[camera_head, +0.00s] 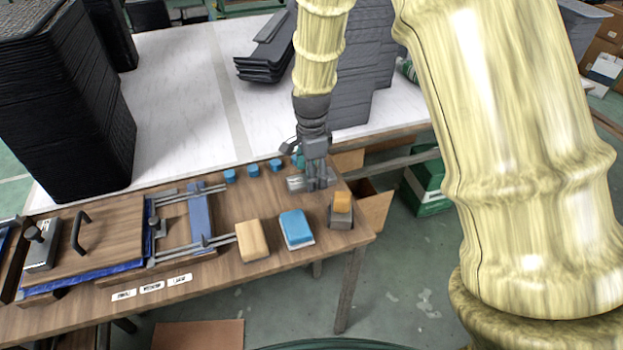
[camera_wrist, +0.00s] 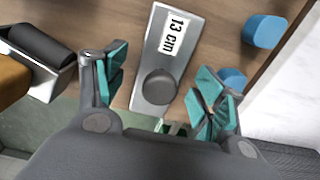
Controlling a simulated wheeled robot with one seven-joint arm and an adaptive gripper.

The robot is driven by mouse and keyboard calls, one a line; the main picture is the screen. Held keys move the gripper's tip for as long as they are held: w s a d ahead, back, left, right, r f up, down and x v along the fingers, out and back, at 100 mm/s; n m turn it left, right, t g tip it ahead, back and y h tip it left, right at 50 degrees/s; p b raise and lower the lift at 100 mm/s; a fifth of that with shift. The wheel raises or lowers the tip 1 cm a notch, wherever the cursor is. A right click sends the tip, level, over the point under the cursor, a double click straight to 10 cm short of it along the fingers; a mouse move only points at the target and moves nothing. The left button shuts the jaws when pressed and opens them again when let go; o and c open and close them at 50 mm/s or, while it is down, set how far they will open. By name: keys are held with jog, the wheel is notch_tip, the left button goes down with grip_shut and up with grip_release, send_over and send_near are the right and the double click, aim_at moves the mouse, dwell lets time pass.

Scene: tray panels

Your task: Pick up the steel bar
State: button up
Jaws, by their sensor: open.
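The steel bar (camera_wrist: 153,62) is a flat grey metal plate with a "13 cm" label and a round dark knob. It lies on the wooden table, and in the head view the bar (camera_head: 295,184) shows partly behind my gripper. My gripper (camera_head: 316,183) points down over the bar at the table's right end. In the wrist view my gripper (camera_wrist: 160,82) is open, with teal finger pads on either side of the bar and its knob. I see no clear contact between pads and bar.
Blue blocks (camera_head: 252,170) stand in a row left of the bar. A grey holder with an orange top (camera_head: 341,206), a blue sponge-like block (camera_head: 296,228) and a tan block (camera_head: 251,240) sit nearer. A clamp frame (camera_head: 200,216) stands left. The table's right edge is close.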

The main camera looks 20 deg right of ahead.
jog(key=shift+f, duration=0.65)
jog(key=c, duration=1.4)
